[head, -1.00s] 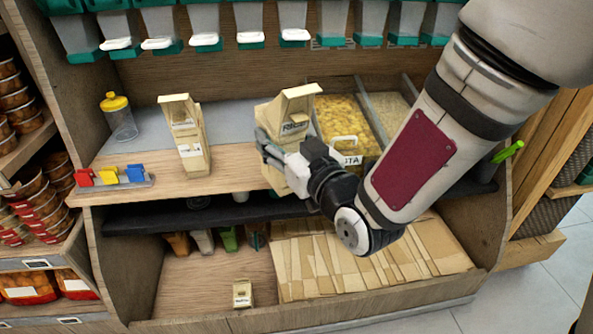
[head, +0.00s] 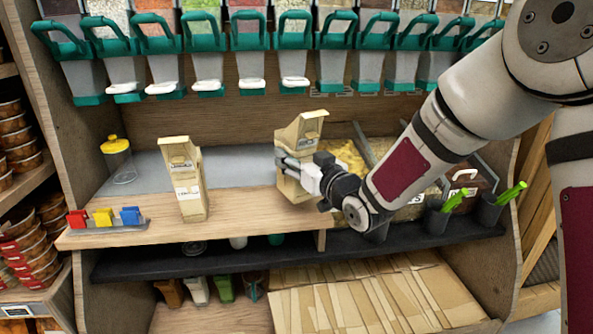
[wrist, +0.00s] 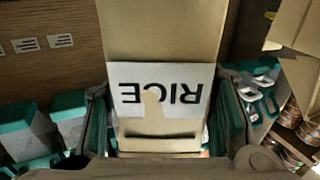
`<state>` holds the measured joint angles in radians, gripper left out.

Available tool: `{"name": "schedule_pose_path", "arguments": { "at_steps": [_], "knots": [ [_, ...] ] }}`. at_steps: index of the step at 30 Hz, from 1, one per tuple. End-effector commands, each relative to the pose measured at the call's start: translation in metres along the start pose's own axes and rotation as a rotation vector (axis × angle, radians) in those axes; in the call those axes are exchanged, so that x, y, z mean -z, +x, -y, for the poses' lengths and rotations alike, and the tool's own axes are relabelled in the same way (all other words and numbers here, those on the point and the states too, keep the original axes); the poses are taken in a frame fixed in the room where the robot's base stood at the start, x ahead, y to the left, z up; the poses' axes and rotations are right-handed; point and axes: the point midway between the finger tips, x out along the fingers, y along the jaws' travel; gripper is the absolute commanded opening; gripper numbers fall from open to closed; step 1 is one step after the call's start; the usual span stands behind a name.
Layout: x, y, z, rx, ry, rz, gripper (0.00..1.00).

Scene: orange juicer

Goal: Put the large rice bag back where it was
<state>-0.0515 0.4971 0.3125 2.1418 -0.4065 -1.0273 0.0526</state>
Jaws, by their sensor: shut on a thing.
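The large rice bag (head: 302,134) is a tan paper bag with a folded top, upright at the right part of the wooden counter (head: 250,212). My gripper (head: 298,172) is shut on it from the right side. In the wrist view the bag (wrist: 160,35) shows its white RICE label, upside down, between my two fingers (wrist: 163,120). I cannot tell whether its base touches the counter. A second tan bag (head: 188,180) with a white label stands apart on the counter to the left.
Yellow pasta (head: 350,158) fills a bin just behind the held bag. A yellow-lidded jar (head: 118,160) and colored clips (head: 104,218) are at the left. Teal dispensers (head: 250,60) hang above. Dark cups with green handles (head: 490,208) stand at the right. Counter between the two bags is clear.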

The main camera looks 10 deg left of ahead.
Motion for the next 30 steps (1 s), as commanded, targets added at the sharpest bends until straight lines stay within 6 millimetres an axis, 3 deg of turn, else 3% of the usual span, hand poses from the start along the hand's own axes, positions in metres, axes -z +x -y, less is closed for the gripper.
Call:
{"name": "schedule_pose_path", "arguments": {
  "at_steps": [3, 10, 22, 23, 24, 25, 30],
  "knots": [
    [-0.002, 0.007, -0.007, -0.002, 0.001, -0.001, 0.05],
    [-0.037, 0.005, -0.005, -0.001, 0.001, 0.001, 0.05],
    [-0.039, 0.005, -0.005, -0.001, 0.000, -0.001, 0.05],
    [-0.039, 0.005, -0.005, -0.001, 0.000, 0.000, 0.54],
    [-0.038, 0.005, -0.005, -0.001, 0.000, 0.000, 0.63],
    [-0.038, 0.005, -0.005, -0.001, 0.000, 0.000, 0.70],
    [-0.038, 0.005, -0.005, -0.001, 0.000, 0.000, 0.70]
  ]
}}
